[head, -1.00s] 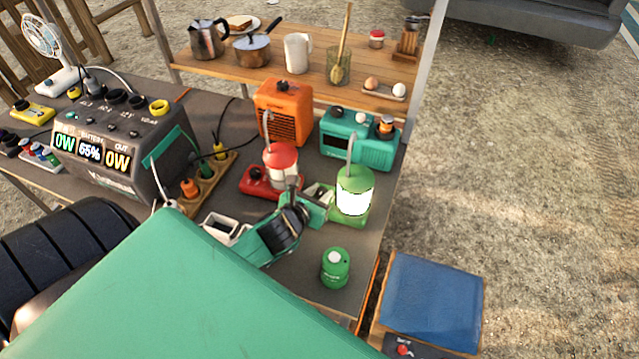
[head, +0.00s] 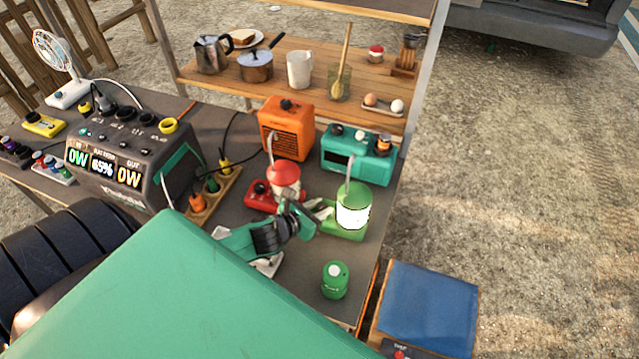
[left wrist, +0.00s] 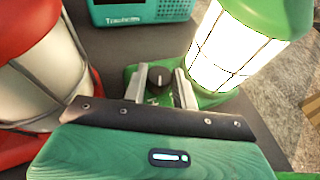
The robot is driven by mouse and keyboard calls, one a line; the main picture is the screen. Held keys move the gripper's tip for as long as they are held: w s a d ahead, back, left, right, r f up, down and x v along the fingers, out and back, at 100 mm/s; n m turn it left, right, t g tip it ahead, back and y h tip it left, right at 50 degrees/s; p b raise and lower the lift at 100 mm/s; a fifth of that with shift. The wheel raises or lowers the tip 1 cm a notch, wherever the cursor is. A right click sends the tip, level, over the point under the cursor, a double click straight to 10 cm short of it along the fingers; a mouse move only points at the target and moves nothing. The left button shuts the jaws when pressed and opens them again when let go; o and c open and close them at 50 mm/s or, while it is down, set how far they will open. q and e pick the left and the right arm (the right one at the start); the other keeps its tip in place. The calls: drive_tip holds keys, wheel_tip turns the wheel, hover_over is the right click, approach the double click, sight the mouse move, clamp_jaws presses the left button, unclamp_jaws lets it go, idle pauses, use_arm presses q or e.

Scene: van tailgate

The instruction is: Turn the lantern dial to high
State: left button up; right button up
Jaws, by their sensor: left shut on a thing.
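The green lantern (head: 353,207) stands lit on the table, and its bright shade also fills the upper right of the left wrist view (left wrist: 225,50). Its small black dial (left wrist: 158,82) sits on the green base; which setting it points to is too small to read. My left gripper (head: 322,209) has its fingers at the lantern's base. In the left wrist view the two pale fingers stand either side of the dial, and the gripper (left wrist: 161,88) is shut on it. In the head view the dial is hidden by the gripper. My right gripper is not in view.
A red lantern (head: 284,180) stands close to the left of my gripper. A teal radio (head: 357,155) and orange heater (head: 287,128) are behind. A green canister (head: 335,280) stands in front. A power station (head: 125,160) is at the left.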

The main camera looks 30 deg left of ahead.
use_arm(q)
drive_tip(key=shift+a+m+h+p, duration=0.15)
drive_tip(key=shift+m+h+p, duration=0.4)
drive_tip(key=shift+m+h, duration=0.05)
drive_tip(key=o, duration=1)
drive_tip(key=shift+c, duration=0.2)
drive_tip(key=b+v, duration=0.1)
drive_tip(key=v, duration=1.2)
drive_tip(key=shift+s+a+r, duration=0.15)
drive_tip(key=shift+s+r, duration=0.1)
